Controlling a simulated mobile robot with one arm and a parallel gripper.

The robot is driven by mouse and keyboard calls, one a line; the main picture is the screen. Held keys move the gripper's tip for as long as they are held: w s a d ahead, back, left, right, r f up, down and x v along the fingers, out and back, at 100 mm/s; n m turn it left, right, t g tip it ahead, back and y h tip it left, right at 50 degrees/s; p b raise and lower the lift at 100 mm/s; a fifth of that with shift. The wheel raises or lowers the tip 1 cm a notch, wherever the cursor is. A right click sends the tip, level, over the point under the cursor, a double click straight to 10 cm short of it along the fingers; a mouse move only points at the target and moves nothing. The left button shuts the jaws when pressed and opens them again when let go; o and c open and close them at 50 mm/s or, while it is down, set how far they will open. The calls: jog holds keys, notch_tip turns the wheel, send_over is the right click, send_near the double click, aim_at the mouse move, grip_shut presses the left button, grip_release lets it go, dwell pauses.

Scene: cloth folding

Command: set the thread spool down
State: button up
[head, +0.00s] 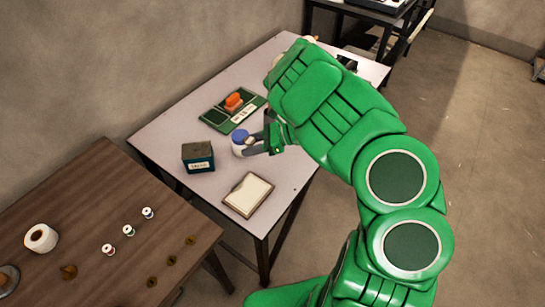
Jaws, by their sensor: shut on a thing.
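My gripper (256,147) reaches in from the right, low over the middle of the pale table (172,128). It is shut on the thread spool, which is too small and too covered by the fingers and wrist to make out clearly. A white container with a blue top (240,142) stands right at the fingertips; I cannot tell whether they touch it. Three small spools, one of them here (128,230), stand in a row on the brown wooden table (62,205).
A dark teal labelled box (198,157) stands left of my gripper. A green tray (218,117) with an orange object (233,101) lies behind it. A framed cream pad (248,194) lies in front. The brown table holds a white roll (41,238) and several small brown pieces.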

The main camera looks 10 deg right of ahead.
jog(key=s+d+r, duration=0.2)
jog(key=s+d, duration=0.7)
send_over(274, 157)
jog(key=shift+m+t, duration=0.3)
jog(key=shift+t, duration=0.1)
jog(key=shift+s+a+f, duration=0.1)
jog(key=shift+s+f, duration=0.05)
jog(key=shift+f, duration=2.1)
jog(key=shift+s+f, duration=0.1)
jog(key=shift+f, duration=2.15)
jog(key=shift+w+f, duration=0.3)
jog(key=shift+f, duration=1.6)
jog(key=o, duration=1)
jog(key=shift+f, duration=0.1)
jog(key=shift+o, duration=0.2)
